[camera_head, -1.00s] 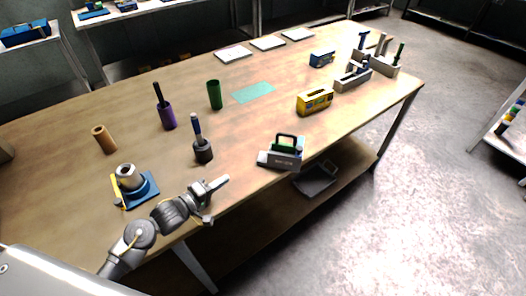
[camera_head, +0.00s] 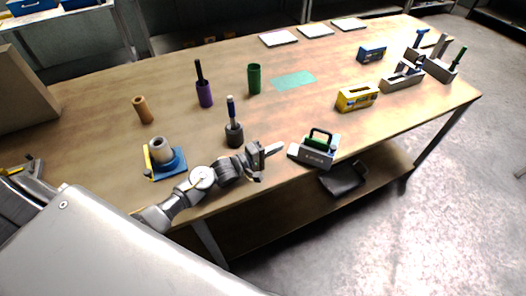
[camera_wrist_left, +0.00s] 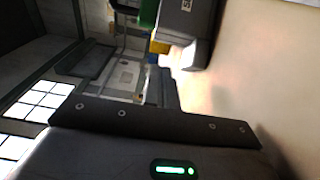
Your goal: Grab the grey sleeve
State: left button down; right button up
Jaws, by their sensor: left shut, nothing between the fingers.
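Two sleeves look grey in the head view. A dark grey one (camera_head: 234,137) stands upright near the front edge with a blue-handled tool in it. A lighter grey one (camera_head: 159,152) sits on a blue base (camera_head: 171,164) with a yellow strip, further left. I cannot tell which one the task means. My left gripper (camera_head: 270,150) is shut and empty, just right of and nearer than the dark grey sleeve, apart from it. In the left wrist view neither sleeve can be made out clearly.
A grey box with a green handle (camera_head: 316,153) stands right of my left gripper. Behind are a tan sleeve (camera_head: 143,110), a purple sleeve with a rod (camera_head: 204,94) and a green sleeve (camera_head: 254,79). A yellow box (camera_head: 357,97) stands further right. The middle of the table (camera_head: 300,112) is bare.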

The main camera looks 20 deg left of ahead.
aim_at(303, 151)
pick_arm(q)
jog(key=d, duration=0.1)
jog(key=w+d+p, duration=0.1)
jog(key=d, duration=0.1)
jog(key=shift+w+d+r, duration=0.1)
jog(key=shift+w+d, duration=0.1)
jog(key=shift+d+p, duration=0.3)
jog(key=shift+d, duration=0.2)
jog(key=shift+w, duration=0.1)
jog(key=shift+d, duration=0.15)
jog(key=shift+w+d, duration=0.2)
jog(key=shift+d, duration=0.8)
jog(key=shift+w+d, duration=0.15)
jog(key=shift+d, duration=0.8)
jog(key=shift+a, duration=0.1)
